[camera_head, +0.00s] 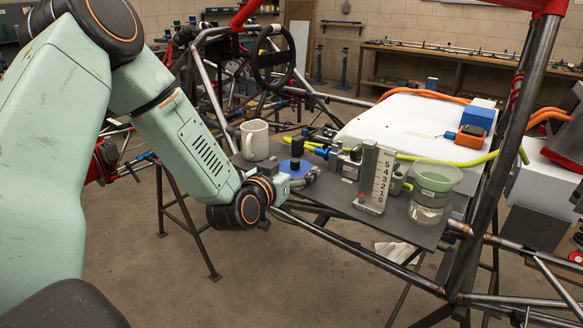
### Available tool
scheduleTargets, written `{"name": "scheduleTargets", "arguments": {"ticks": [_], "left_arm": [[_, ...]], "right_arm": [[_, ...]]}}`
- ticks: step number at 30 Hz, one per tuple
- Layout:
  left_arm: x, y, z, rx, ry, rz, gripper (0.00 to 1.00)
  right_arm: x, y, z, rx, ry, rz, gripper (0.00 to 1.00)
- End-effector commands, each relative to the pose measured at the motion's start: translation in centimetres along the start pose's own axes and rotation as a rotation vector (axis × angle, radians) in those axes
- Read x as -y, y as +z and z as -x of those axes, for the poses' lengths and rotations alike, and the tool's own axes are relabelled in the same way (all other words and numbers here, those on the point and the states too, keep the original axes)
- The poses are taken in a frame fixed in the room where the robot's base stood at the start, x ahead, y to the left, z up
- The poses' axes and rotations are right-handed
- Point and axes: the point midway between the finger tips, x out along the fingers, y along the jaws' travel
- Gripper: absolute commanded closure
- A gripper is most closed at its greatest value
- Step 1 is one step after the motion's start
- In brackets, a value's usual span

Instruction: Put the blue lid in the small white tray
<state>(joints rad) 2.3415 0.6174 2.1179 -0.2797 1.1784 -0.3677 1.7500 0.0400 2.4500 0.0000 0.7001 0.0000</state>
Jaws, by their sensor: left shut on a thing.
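A flat blue disc, which looks like the blue lid (288,166), is at the left part of the grey work board. A dark knob-like piece stands just above it. My left gripper (303,178) reaches in from the left, low over the board, with its fingers at the blue disc. It is shut on the disc, though its fingertips are small and partly hidden. I cannot make out a small white tray for certain. My right gripper is not in view.
A white mug (254,140) stands close behind my left wrist. An upright numbered gauge (381,180) and a green-topped jar (430,190) stand on the right of the board (335,203). A large white box (408,122) is behind. Chassis tubes cross the right side.

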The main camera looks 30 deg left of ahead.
Motion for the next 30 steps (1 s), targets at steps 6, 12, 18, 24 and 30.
{"name": "scheduleTargets", "arguments": {"ticks": [6, 12, 18, 24, 30], "left_arm": [[0.0, 0.3, -0.1, -0.001, 0.0, 0.0, 0.1], [0.0, 0.3, -0.1, 0.0, 0.0, 0.0, 0.04], [0.0, 0.3, 0.0, 0.001, 0.0, 0.0, 0.04], [0.1, 0.2, 1.2, 0.003, -0.001, 0.001, 0.04], [0.0, 0.2, 2.6, 0.003, 0.0, 0.001, 0.04]], "right_arm": [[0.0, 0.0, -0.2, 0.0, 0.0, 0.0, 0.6], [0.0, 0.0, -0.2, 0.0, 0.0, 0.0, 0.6], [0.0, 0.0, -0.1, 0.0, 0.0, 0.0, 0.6], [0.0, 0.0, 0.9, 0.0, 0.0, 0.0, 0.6], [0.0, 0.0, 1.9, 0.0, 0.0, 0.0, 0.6]]}}
